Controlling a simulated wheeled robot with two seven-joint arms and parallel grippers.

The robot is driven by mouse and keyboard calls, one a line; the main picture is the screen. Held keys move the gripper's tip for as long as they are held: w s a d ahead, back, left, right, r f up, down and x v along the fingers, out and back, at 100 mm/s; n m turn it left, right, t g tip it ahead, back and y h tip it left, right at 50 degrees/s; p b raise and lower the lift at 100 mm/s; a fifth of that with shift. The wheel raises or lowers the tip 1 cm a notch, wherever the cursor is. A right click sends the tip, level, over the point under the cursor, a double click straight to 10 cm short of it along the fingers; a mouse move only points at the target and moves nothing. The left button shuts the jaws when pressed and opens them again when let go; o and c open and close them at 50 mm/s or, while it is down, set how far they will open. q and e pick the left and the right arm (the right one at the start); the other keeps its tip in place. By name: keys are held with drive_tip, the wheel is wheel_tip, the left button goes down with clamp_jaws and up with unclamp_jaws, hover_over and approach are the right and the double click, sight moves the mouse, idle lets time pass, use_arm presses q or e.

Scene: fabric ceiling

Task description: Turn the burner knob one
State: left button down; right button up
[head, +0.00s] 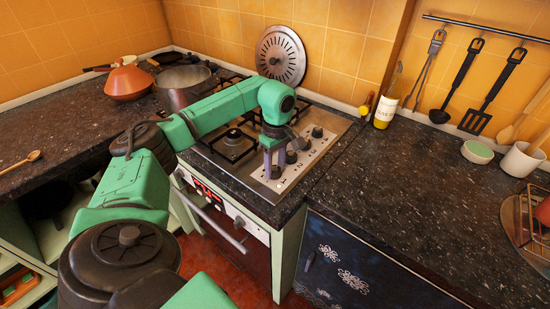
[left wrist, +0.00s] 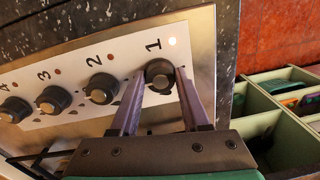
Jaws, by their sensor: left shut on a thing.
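Burner knob one (left wrist: 160,76) is a dark round knob with a lighter face, under the printed 1 on the hob's white control strip. A small lamp beside the 1 glows. My left gripper (left wrist: 158,85) has its two fingers around this knob, one on each side, and is shut on it. In the head view my left gripper (head: 274,172) points down at the near end of the knob row, and its fingers hide knob one. Knob two (left wrist: 102,89), knob three (left wrist: 57,97) and knob four (left wrist: 14,108) stand free. My right gripper is not in view.
A pot (head: 183,88) stands at the hob's back left, near a red-orange lidded dish (head: 128,82). A round metal lid (head: 281,56) leans on the tiled wall. A bottle (head: 387,103) stands right of the hob. The right counter (head: 400,190) is mostly clear.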

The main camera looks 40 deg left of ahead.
use_arm(q)
drive_tip(key=shift+r, duration=0.1)
drive_tip(key=shift+c, duration=1.9)
unclamp_jaws()
drive_tip(key=r, duration=0.5)
drive_tip(key=r+b, duration=0.1)
drive_tip(key=r, duration=0.1)
drive_tip(key=shift+w+r, duration=0.15)
drive_tip(key=shift+w, duration=0.1)
wheel_tip(320, 180, up, 7)
drive_tip(key=p, duration=0.2)
